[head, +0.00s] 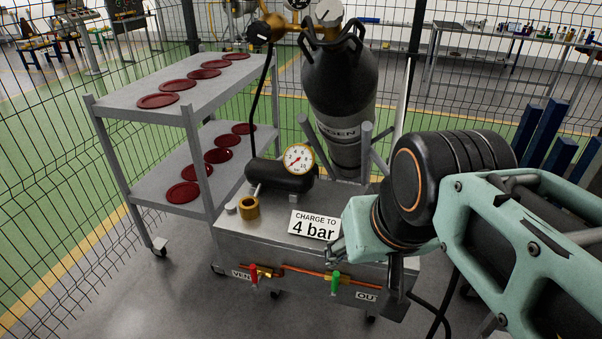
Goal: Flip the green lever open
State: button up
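The green lever (335,283) is on a copper pipe along the front face of the grey cart. It stands roughly upright, across the pipe, near the "OUT" label (367,297). My gripper (352,256) is at the end of my mint-green arm, above and to the right of the green lever in the picture. It appears apart from the lever.
A red lever (254,275) is on the same pipe to the left, by the "VENT" label. The cart top (285,234) carries a pressure gauge (299,158), a black tank, a brass fitting (249,207) and a "CHARGE TO 4 bar" sign (314,226).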

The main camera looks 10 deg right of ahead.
aim_at(335, 281)
jog(key=l+u, duration=0.15)
jog(key=j+z, duration=0.9)
jog(key=i+j+u, duration=0.2)
jog(key=j, duration=0.2)
jog(key=i+j+u, duration=0.15)
jog(key=j, duration=0.3)
jog(key=k+l+z, duration=0.35)
jog(key=l, duration=0.3)
